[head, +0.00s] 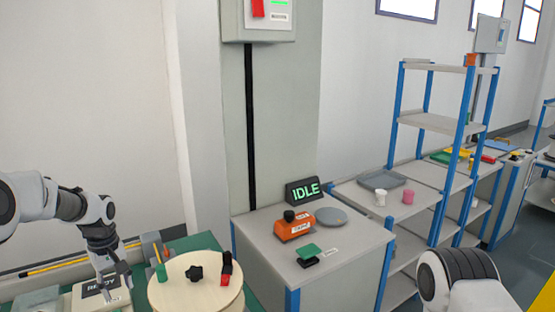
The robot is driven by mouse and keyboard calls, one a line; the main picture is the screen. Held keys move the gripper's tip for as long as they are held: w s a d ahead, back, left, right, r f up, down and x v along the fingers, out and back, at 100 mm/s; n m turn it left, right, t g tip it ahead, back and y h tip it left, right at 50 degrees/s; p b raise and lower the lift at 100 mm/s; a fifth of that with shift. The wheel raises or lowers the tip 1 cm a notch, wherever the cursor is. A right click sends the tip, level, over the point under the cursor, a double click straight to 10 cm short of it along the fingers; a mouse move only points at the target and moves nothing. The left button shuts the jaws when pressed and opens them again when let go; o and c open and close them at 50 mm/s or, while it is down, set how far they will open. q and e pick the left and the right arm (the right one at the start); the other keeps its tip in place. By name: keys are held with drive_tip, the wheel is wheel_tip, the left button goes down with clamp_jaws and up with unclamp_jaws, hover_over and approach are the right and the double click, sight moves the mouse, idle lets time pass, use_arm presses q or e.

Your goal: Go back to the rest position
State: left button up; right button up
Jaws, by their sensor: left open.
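My left arm comes in from the left. Its dark gripper (113,284) points down at the lower left, over or near a pale box (84,299) with a dark "READY" display. The gripper is open, and I see nothing held between its fingers. My right arm shows only as a white and black link at the lower right; its gripper is out of the picture.
A round pale wooden table (207,302) with small black, red and green parts stands right of the left gripper. A grey cabinet (345,262) bears an "IDLE" sign (304,190) and an orange device (294,228). A blue-framed shelf (427,122) stands at right.

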use_arm(q)
drive_tip(key=s+d+f+m+g, duration=0.1)
drive_tip(key=s+d+f+g, duration=0.25)
drive_tip(key=s+f, duration=0.7)
drive_tip(key=s+d+f+m+g, duration=0.15)
drive_tip(key=s+d+f, duration=0.35)
drive_tip(key=s+f, duration=0.5)
drive_tip(key=s+d+f+m+t, duration=0.2)
drive_tip(key=s+m, duration=0.1)
drive_tip(key=s, duration=0.5)
drive_tip(key=s+d+f+m+t, duration=0.3)
drive_tip(key=s, duration=0.6)
drive_tip(key=shift+d+f, duration=0.15)
drive_tip(key=shift+d, duration=0.1)
drive_tip(key=shift+m, duration=0.25)
use_arm(e)
drive_tip(key=shift+s, duration=0.15)
